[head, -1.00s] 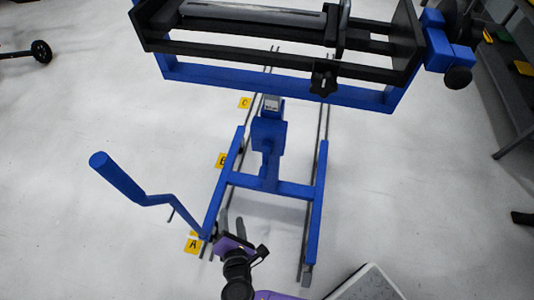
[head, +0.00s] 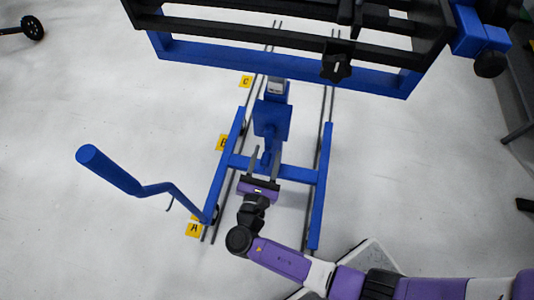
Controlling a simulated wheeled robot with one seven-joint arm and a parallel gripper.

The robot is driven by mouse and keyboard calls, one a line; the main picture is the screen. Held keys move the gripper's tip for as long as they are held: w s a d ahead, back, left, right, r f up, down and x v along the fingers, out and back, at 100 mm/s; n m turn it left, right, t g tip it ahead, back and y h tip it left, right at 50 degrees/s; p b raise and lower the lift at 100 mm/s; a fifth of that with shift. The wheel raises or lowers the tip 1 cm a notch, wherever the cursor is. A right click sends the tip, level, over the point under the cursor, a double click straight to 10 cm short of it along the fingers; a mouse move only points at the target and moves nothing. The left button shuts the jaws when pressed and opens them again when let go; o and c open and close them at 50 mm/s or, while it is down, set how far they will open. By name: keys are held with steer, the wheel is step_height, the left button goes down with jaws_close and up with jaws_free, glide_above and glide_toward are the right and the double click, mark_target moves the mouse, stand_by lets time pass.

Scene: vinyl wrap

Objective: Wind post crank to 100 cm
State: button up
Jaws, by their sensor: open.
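A blue crank (head: 150,188) stands at the left, its thick round grip raised toward the upper left and its lower end by the yellow A marker. The blue post (head: 271,119) stands in the middle of the blue base frame (head: 318,190). A small grey readout (head: 276,87) is on top of the post; its figures are too small to read. My gripper (head: 265,150) is open, its two grey fingers pointing up the picture at the foot of the post. It is right of the crank and apart from it. Whether anything lies between the fingers is unclear.
Yellow markers A (head: 194,229), B (head: 222,143) and C (head: 246,82) lie along the left floor rail. A wide blue and black frame (head: 290,68) overhangs the post. A grey table (head: 515,95) stands at the right. The floor left of the crank is clear.

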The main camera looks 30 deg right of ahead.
steer(key=shift+w+d, duration=0.3)
steer(key=shift+c, duration=0.5)
jaws_close()
stand_by(0.8)
